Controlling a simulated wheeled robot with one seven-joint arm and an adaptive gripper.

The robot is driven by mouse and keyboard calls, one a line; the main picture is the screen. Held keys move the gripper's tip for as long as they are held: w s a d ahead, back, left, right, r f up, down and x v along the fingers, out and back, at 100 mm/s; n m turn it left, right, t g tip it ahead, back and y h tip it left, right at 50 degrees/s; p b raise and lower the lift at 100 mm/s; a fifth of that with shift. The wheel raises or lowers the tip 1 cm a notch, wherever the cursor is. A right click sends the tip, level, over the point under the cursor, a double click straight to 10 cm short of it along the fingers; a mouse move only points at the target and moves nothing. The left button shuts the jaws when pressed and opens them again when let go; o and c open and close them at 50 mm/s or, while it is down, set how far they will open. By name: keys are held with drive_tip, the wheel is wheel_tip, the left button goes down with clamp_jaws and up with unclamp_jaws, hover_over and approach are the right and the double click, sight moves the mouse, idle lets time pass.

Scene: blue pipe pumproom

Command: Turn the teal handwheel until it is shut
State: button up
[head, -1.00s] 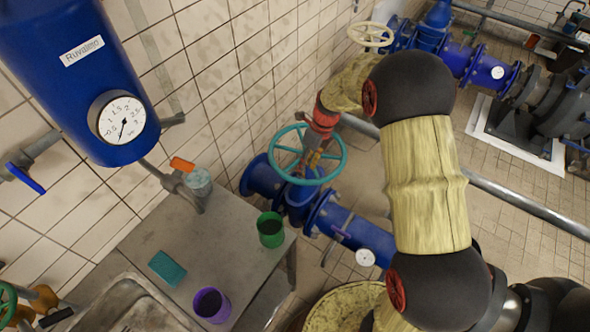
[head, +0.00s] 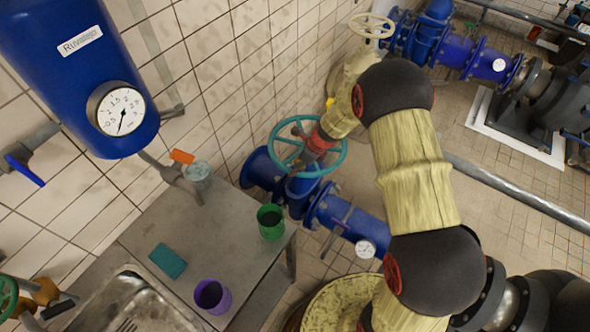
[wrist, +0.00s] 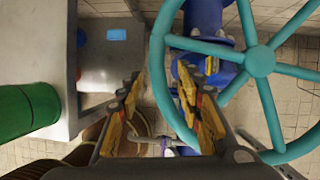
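The teal handwheel (head: 310,174) sits on top of a blue valve and pipe beside the tiled wall. In the wrist view its hub and spokes (wrist: 260,61) fill the right side. My gripper (head: 294,146) is over the wheel and covers part of it. In the wrist view my gripper (wrist: 160,80) is open, with a clear gap between its yellow-padded fingers. The near-left part of the rim runs through the view between and behind the fingers. The right finger overlaps the rim in the picture; contact cannot be told.
A grey counter (head: 205,240) stands left of the valve, carrying a green cup (head: 271,222), a purple cup (head: 212,297) and a teal sponge (head: 167,261). A blue tank with a gauge (head: 121,111) hangs above. A cream handwheel (head: 371,26) is farther back.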

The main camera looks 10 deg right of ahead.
drive_tip(key=shift+x, duration=0.85)
drive_tip(key=shift+r, duration=0.1)
drive_tip(key=c, duration=0.3)
clamp_jaws()
